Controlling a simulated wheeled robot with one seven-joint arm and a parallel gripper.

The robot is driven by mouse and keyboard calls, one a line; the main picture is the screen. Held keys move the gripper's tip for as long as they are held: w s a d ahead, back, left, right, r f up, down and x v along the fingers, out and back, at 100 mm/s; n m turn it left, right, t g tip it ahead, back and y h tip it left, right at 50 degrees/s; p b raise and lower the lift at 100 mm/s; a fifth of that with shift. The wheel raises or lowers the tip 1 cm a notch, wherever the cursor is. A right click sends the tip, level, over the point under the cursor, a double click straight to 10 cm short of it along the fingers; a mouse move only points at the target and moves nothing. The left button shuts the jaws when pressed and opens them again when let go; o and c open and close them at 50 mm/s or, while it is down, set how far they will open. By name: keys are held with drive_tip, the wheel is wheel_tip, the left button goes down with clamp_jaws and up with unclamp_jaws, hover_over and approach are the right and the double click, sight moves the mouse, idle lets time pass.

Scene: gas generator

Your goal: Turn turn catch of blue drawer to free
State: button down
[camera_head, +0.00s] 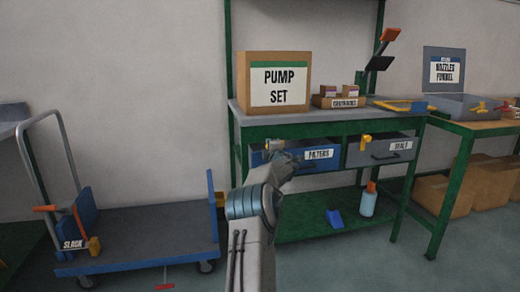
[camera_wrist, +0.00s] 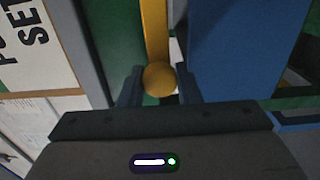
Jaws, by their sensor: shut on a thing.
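The blue drawer (camera_head: 342,156), labelled FILTERS, sits under the top of the green workbench; its front also shows in the wrist view (camera_wrist: 228,45). Its turn catch is a yellow bar with a round knob (camera_wrist: 158,78). In the wrist view the bar lies along the border between the green bench frame (camera_wrist: 112,40) and the blue front. My gripper (camera_wrist: 158,86) has one finger on each side of the knob and is shut on it. In the head view my gripper (camera_head: 274,150) is at the drawer's upper left and hides much of the catch and drawer front.
A grey drawer (camera_head: 362,155) with its own yellow catch (camera_head: 366,140) is right of the blue one. The PUMP SET box (camera_head: 273,55) stands on the bench (camera_head: 330,116) above. A blue trolley (camera_head: 140,240) stands at left. A bottle (camera_head: 368,203) is on the lower shelf.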

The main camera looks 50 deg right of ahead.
drive_tip(key=shift+s+d+f, duration=0.15)
drive_tip(key=shift+s+f, duration=0.05)
drive_tip(key=shift+f, duration=0.05)
drive_tip(key=c, duration=1.1)
unclamp_jaws()
drive_tip(key=shift+d, duration=0.1)
drive_tip(key=shift+w+a+r, duration=0.1)
drive_tip(key=shift+a+r, duration=0.1)
drive_tip(key=p+v, duration=0.1)
drive_tip(key=v, duration=1.3)
drive_tip(key=shift+p, duration=0.35)
drive_tip(key=shift+w+d, duration=0.1)
